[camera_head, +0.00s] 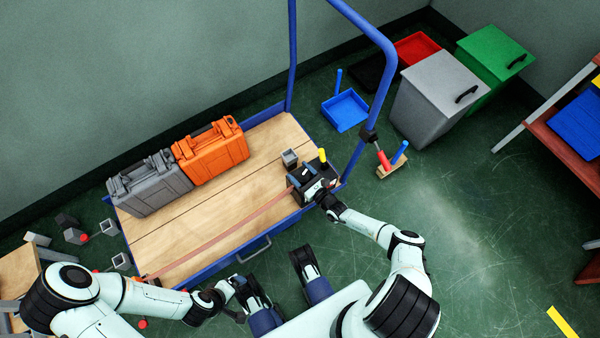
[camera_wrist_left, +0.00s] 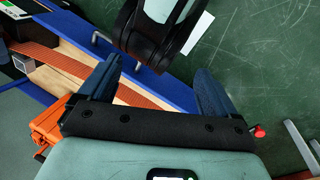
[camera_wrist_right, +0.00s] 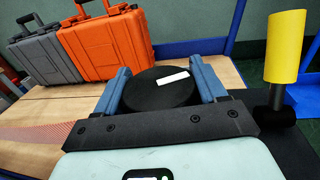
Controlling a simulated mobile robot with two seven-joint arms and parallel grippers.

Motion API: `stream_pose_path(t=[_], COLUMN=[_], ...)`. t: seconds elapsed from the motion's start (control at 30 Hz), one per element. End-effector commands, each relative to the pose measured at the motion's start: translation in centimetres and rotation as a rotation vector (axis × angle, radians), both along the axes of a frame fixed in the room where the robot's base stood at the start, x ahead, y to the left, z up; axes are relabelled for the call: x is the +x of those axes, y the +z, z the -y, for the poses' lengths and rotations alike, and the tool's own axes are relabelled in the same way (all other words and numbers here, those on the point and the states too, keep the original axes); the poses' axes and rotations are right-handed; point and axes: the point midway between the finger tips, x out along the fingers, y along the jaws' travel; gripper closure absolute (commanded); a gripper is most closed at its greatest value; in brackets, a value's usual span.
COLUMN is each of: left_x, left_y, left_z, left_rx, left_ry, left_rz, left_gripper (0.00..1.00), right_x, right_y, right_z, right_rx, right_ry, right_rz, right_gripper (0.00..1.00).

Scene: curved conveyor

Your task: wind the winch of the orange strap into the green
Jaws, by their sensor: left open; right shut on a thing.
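The orange strap (camera_head: 225,234) lies flat along the wooden trolley deck to the black winch (camera_head: 303,177) at the right end. It also shows in the left wrist view (camera_wrist_left: 52,60). My right gripper (camera_head: 325,192) is at the winch. In the right wrist view its blue fingers sit on either side of a round black winch knob (camera_wrist_right: 160,90) with a white mark, and hold it. A yellow handle (camera_wrist_right: 285,47) stands upright beside it. A small display with some green (camera_wrist_left: 20,62) shows in the left wrist view; its reading is too small. My left gripper (camera_head: 238,287) is open and empty by the trolley's front edge.
A grey case (camera_head: 148,184) and an orange case (camera_head: 211,150) stand at the back of the deck. A blue handrail (camera_head: 383,85) rises at the right end. Bins (camera_head: 430,100) stand beyond it. Small blocks lie on the floor at left.

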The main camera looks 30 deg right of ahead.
Motion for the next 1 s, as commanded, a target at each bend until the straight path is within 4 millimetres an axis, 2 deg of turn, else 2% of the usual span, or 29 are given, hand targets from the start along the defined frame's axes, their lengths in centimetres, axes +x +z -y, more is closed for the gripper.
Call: stream_pose_path(t=[0.3, 0.5, 0.67, 1.0], left_x=[-2.0, -2.8, -2.4, -0.4], left_y=[1.8, 2.3, 1.8, 0.1], left_z=[1.0, 1.3, 1.1, 0.2], left_rx=[-0.025, -0.036, -0.031, -0.005], left_ry=[-0.023, -0.032, -0.027, -0.005], left_rz=[-0.053, -0.076, -0.067, -0.013], left_gripper=[0.09, 0.09, 0.09, 0.09], right_x=[0.1, 0.1, 0.0, -0.2], right_y=[0.2, 0.1, 0.0, -0.2], right_z=[0.1, 0.3, 0.5, 1.0], right_rx=[-0.001, -0.001, -0.002, -0.002], right_ry=[-0.234, -0.416, -0.562, -0.803], right_rz=[0.0, 0.001, 0.001, 0.0], right_gripper=[0.6, 0.6, 0.6, 0.6])
